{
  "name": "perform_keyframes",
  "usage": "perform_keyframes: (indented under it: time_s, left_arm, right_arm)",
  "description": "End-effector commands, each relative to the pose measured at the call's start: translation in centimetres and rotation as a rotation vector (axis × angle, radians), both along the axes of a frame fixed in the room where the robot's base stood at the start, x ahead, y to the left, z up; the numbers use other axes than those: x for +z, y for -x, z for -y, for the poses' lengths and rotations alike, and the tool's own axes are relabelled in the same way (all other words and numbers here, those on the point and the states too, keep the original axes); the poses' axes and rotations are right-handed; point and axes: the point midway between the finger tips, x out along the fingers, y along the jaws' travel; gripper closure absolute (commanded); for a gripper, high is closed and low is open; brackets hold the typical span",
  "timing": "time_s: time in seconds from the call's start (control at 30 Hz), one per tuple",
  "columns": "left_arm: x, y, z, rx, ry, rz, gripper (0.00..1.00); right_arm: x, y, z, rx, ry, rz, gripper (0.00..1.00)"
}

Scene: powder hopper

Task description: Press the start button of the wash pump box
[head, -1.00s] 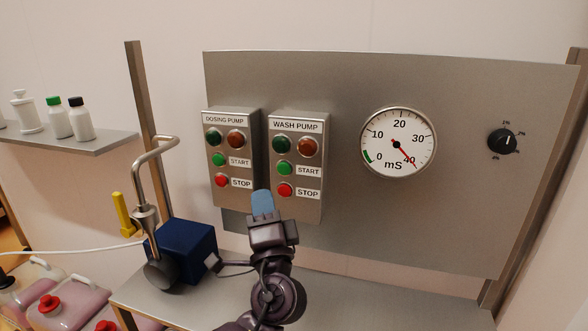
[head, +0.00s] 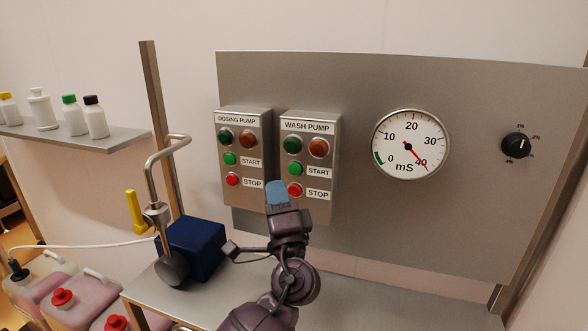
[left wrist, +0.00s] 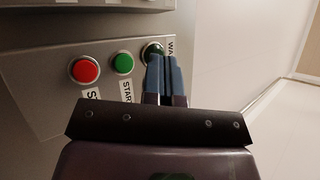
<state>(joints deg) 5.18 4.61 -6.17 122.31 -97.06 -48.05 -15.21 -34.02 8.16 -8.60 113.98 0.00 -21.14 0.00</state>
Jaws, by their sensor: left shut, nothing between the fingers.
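The wash pump box (head: 325,205) is a grey box on the upright panel, labelled WASH PUMP. Its green start button (head: 295,169) sits above the red stop button (head: 295,190), below a dark green lamp (head: 292,144) and a brown-red lamp (head: 318,148). My left gripper (head: 277,190), with blue fingers, is shut and empty in front of the box's lower left part. In the left wrist view the start button (left wrist: 123,63) and stop button (left wrist: 84,70) show left of the shut fingers (left wrist: 163,75), which partly cover the green lamp. Contact with the box cannot be told. My right gripper is not in view.
The dosing pump box (head: 240,192) stands just left with similar buttons. A gauge (head: 410,144) and a black knob (head: 516,146) are on the panel to the right. A blue block (head: 198,248) and a bent metal pipe (head: 152,175) stand at the left of the bench.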

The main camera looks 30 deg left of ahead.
Motion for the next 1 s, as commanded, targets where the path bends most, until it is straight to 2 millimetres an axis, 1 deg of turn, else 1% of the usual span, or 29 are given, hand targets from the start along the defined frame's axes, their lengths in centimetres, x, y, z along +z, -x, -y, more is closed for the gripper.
perform_keyframes:
  time_s: [0.03,0.2,0.43,0.7,1.0]
  left_arm:
    - [0.1,-0.6,-0.1,0.001,-0.001,0.0,1.0]
    - [0.1,-2.6,-0.6,0.0,-0.001,0.001,1.0]
    - [-0.1,-4.5,-1.1,-0.001,0.001,0.001,1.0]
    - [0.0,-5.2,-1.3,0.0,0.0,0.0,1.0]
    - [0.0,-5.2,-1.3,0.0,0.0,0.0,1.0]
  right_arm:
    - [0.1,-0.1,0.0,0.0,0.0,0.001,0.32]
    - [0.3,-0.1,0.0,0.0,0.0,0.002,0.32]
    - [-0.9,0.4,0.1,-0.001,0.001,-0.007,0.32]
    - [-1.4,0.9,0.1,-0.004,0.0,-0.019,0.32]
    - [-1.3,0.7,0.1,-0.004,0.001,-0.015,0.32]
